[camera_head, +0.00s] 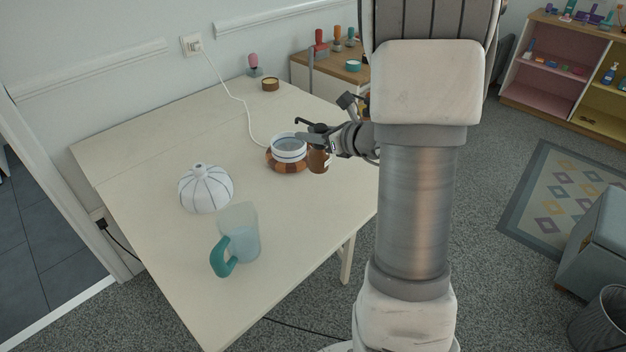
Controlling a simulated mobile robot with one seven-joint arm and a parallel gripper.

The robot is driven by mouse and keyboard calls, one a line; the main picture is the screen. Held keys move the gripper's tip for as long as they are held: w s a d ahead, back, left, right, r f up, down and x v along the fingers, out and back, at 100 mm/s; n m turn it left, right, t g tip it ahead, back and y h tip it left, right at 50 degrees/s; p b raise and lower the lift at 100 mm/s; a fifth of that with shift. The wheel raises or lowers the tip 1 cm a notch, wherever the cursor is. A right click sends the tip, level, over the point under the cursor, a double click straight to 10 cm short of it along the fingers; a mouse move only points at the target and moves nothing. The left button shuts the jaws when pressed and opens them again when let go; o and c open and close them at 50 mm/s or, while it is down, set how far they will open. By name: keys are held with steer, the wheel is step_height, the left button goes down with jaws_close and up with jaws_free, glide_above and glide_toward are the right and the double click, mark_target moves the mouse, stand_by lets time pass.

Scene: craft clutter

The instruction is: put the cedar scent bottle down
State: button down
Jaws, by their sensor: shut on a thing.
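The cedar scent bottle (318,161) looks like a small brown bottle with a pale label at its right side. My gripper (318,139) is shut on it from above, at the top of the bottle. The bottle is upright at the right side of a white and grey bowl-like warmer (289,147) on a brown checkered base (287,164). The gripper and arm hide part of the bottle's top. I cannot tell whether its bottom touches the cream table (190,262).
A white striped round vase (206,188) and a clear jug with a teal handle (237,240) stand at the left and front. A cord crosses the table to the warmer. A small brown tin (270,84) and a pink-topped item (254,65) stand at the back. The left table corner is clear.

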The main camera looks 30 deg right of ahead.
steer(key=d+r+m+h+b, duration=0.15)
steer(key=d+r, duration=0.25)
steer(key=d, duration=0.7)
steer(key=shift+w+a+f+b, duration=0.95)
steer(key=shift+a+f, duration=0.6)
steer(key=shift+f, duration=0.3)
steer(key=shift+w+a+f+b, duration=0.95)
steer(key=shift+a+f, duration=0.55)
steer(key=shift+f, duration=0.3)
steer(key=shift+w+a+f+b, duration=0.8)
steer(key=shift+w+a+f, duration=0.2)
steer(key=shift+a+f, duration=0.7)
steer(key=shift+d+f, duration=0.15)
steer(key=shift+f, duration=0.1)
steer(key=shift+f, duration=0.1)
steer(key=c, duration=0.6)
jaws_free()
steer(key=shift+o, duration=0.2)
